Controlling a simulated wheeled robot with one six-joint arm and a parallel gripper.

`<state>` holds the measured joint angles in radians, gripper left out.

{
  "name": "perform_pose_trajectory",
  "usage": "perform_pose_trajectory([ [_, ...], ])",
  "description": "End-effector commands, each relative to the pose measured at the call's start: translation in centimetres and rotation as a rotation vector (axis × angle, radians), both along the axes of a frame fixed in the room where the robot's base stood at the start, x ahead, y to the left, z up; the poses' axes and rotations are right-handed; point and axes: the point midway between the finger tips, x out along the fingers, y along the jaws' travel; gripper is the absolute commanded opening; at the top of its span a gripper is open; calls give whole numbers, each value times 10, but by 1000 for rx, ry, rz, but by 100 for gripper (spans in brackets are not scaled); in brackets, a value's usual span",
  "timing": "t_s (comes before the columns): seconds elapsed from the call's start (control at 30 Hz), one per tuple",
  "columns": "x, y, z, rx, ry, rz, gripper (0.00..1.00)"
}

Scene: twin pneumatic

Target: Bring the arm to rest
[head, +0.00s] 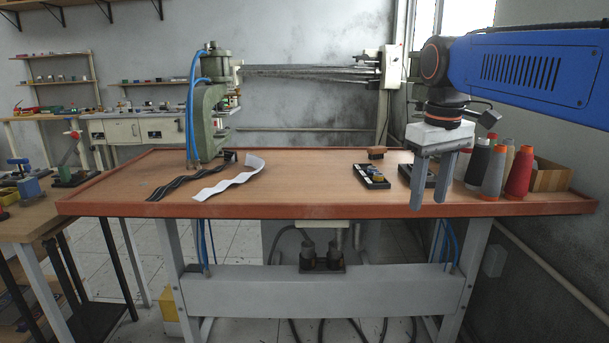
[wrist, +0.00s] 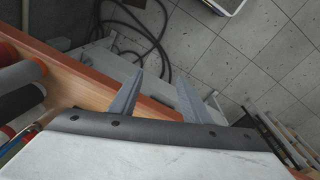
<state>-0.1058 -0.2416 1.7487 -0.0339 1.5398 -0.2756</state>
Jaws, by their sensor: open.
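My gripper (head: 432,202) hangs from my blue arm at the right of the head view, fingers pointing down, in front of the table's right part. Its two grey fingers are apart with nothing between them. In the wrist view my gripper (wrist: 157,95) shows its fingers spread, over the table's front edge and the floor. The wooden table (head: 300,185) has a raised orange rim. My gripper partly hides a black tray (head: 408,172) behind it.
Thread spools, including a red one (head: 519,174) and a grey one (head: 494,172), stand close to the right of my gripper. A green press (head: 209,120) stands at the left, with a black strip (head: 180,185) and white strip (head: 225,182) nearby. Another tray (head: 371,177) lies mid-right. The table's middle is clear.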

Motion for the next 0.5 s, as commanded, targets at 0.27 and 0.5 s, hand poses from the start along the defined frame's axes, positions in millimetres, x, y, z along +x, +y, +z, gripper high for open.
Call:
perform_pose_trajectory([
  [0.27,-57,-14,-50,27,-86,-97,43],
  [0.5,-103,-23,-102,53,-159,-181,43],
])
